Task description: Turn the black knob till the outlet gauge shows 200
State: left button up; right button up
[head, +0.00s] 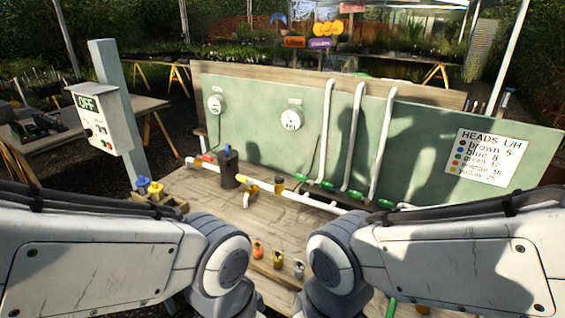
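A dark upright cylinder with a narrower bluish-black top, perhaps the black knob (228,152), stands on the white pipe line at the left of the wooden bench. Two round white gauges are on the green board behind: a left gauge (215,103) and a right gauge (290,120). Their labels and readings are too small to read, so I cannot tell which is the outlet gauge. My two arms reach in from the lower left and lower right, well in front of the cylinder. Neither gripper shows.
The white pipe (300,197) crosses the wooden bench (210,205), with yellow and green fittings. Three white pipes rise up the board (420,140). A white box (103,117) reading OFF is on a post at left. Small coloured parts (278,259) sit at the bench front.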

aim_at(279, 179)
jog(key=u, duration=1.75)
jog(key=i, duration=2.15)
jog(key=z, duration=3.65)
jog(key=i, duration=0.5)
